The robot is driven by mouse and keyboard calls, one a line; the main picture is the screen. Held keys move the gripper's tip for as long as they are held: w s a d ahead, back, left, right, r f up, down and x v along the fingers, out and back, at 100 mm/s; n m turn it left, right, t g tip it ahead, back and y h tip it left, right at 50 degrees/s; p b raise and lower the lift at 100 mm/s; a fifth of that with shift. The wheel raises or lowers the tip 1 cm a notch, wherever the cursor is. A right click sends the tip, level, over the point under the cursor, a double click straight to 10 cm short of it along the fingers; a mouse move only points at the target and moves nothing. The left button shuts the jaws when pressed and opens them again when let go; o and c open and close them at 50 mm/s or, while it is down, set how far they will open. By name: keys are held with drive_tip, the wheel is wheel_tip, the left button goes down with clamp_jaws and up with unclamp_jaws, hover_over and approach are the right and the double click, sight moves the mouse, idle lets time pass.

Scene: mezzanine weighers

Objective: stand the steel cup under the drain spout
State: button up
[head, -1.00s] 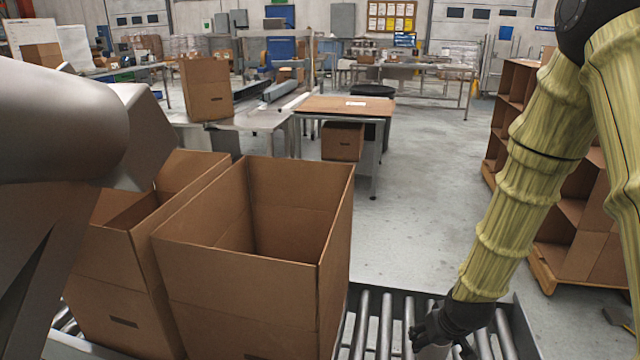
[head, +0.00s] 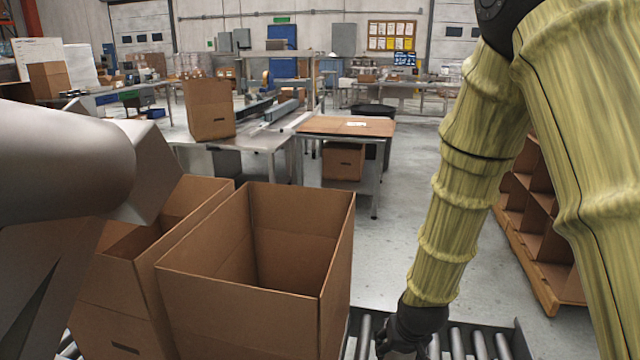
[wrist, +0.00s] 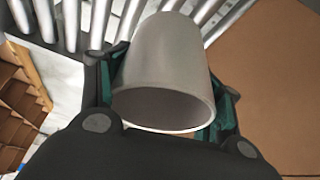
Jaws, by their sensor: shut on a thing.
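The steel cup (wrist: 168,60) is a plain grey tapered cup in the wrist view. My gripper (wrist: 170,92) is shut on it, with a dark finger on either side. Its wide open mouth faces the wrist camera, and the inside I can see looks empty. In the head view my gripper (head: 400,345) is at the bottom edge, over the roller conveyor; the cup is mostly cut off or hidden there. A large smooth grey metal form (head: 65,155) fills the left of the head view. I cannot tell whether it includes the drain spout.
Two open cardboard boxes (head: 240,310) stand left of my gripper on the roller conveyor (head: 460,345). A wooden shelf unit (head: 545,235) is on the right, partly behind my arm. A wood-topped table (head: 345,126) stands farther back, with clear floor (head: 400,200) beside it.

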drive_tip(key=shift+s+r+p, duration=0.2)
drive_tip(key=shift+r+p, duration=0.1)
drive_tip(key=shift+p, duration=0.85)
drive_tip(key=s+p, duration=0.1)
drive_tip(key=p, duration=0.4)
drive_tip(key=shift+s+f, duration=0.1)
drive_tip(key=shift+s, duration=0.05)
drive_tip(key=shift+s+f+p, duration=0.15)
drive_tip(key=shift+s+p, duration=0.25)
drive_tip(key=shift+p, duration=0.8)
drive_tip(key=shift+s+f, duration=0.1)
drive_tip(key=shift+d+f, duration=0.1)
